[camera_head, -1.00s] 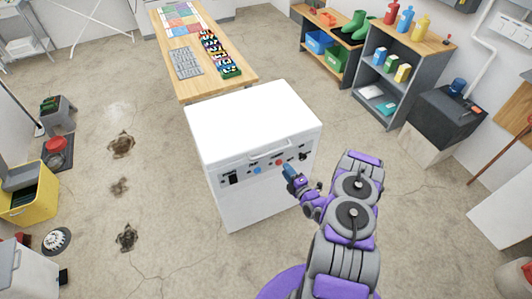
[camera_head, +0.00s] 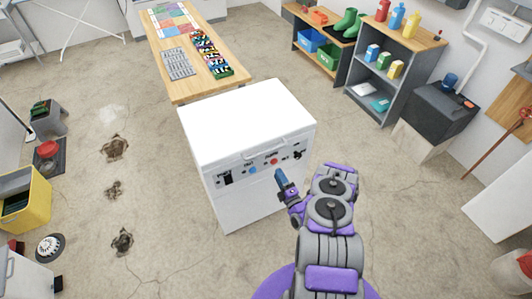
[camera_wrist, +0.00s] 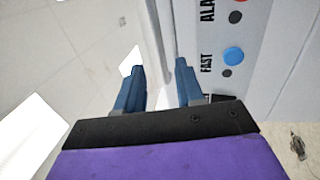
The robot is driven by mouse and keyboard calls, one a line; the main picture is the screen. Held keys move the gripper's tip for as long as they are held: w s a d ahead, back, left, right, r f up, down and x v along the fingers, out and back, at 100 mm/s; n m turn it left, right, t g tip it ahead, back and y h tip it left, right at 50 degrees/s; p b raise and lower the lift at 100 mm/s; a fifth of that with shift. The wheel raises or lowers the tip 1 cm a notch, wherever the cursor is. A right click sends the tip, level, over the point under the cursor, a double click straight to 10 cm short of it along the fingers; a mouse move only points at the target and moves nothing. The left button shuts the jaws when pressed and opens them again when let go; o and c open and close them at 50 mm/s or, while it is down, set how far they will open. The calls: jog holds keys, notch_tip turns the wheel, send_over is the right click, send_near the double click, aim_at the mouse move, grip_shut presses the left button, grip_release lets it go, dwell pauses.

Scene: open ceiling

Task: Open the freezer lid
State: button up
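The white chest freezer (camera_head: 225,205) stands in the middle of the head view, its flat lid (camera_head: 250,120) shut. A handle (camera_head: 265,155) runs along the lid's front edge, above a panel with a blue button (camera_head: 252,170) and a red button (camera_head: 274,161). My gripper (camera_head: 280,175) is at the freezer's front, just below the handle. In the wrist view my gripper (camera_wrist: 159,65) has its two blue fingers apart, with a pale strip of the freezer's front seen between them. The panel's blue button (camera_wrist: 233,56) is right of the fingers. I cannot tell whether they touch anything.
A wooden table (camera_head: 190,85) with trays stands close behind the freezer. A grey shelf (camera_head: 385,75) and a dark box (camera_head: 440,110) are at the right. A yellow bin (camera_head: 30,205) is at the left. The floor left of the freezer is open, with dark cracked patches.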

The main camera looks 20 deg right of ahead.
aim_at(266, 153)
jog(key=w+b, duration=0.1)
jog(key=w, duration=0.3)
jog(key=w+r+b, duration=0.1)
jog(key=w, duration=0.3)
jog(key=w+r+b, duration=0.1)
jog(key=w, duration=0.3)
jog(key=shift+w+a+r, duration=0.25)
jog(key=shift+w, duration=0.1)
jog(key=shift+s, duration=0.1)
grip_shut()
